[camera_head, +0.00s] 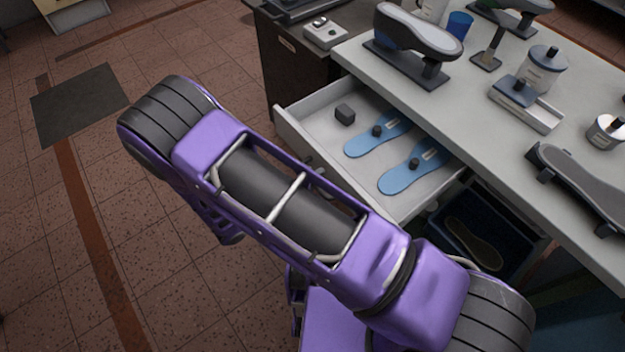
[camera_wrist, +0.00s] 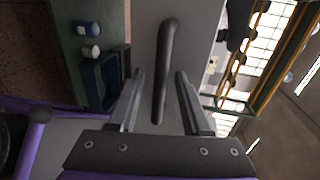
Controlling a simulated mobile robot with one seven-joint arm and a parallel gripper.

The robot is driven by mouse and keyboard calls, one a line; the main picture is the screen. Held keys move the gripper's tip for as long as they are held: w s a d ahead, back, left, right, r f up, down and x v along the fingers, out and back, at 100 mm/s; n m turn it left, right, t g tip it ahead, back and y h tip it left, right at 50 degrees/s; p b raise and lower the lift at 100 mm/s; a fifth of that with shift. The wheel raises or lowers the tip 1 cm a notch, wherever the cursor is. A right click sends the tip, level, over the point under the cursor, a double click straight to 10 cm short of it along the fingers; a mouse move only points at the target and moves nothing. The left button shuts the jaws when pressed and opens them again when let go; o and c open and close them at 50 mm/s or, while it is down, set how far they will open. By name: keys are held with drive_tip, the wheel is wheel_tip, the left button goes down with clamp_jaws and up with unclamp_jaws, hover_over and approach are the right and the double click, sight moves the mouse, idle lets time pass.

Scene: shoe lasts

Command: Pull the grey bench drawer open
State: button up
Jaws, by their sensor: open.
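The grey bench drawer (camera_head: 362,172) stands well out from under the bench top in the head view. Two blue insoles (camera_head: 412,169) with dark knobs and a small dark block (camera_head: 344,114) lie in it. In the wrist view the pale drawer front (camera_wrist: 205,25) faces me, with a dark bar handle (camera_wrist: 164,60) on it. My gripper (camera_wrist: 160,78) is open, its two fingers on either side of the handle with gaps showing. In the head view my purple arm hides the gripper and most of the drawer front.
The bench top (camera_head: 460,110) carries a shoe last on a stand (camera_head: 420,35), a blue cup (camera_head: 460,24), jars and another last (camera_head: 585,185). A dark bin with an insole (camera_head: 475,243) sits under the bench. The tiled floor at left is clear, with a dark mat (camera_head: 78,103).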

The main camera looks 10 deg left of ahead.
drive_tip(key=v, duration=1.7)
drive_tip(key=shift+s+a+b, duration=0.2)
drive_tip(key=shift+b, duration=0.15)
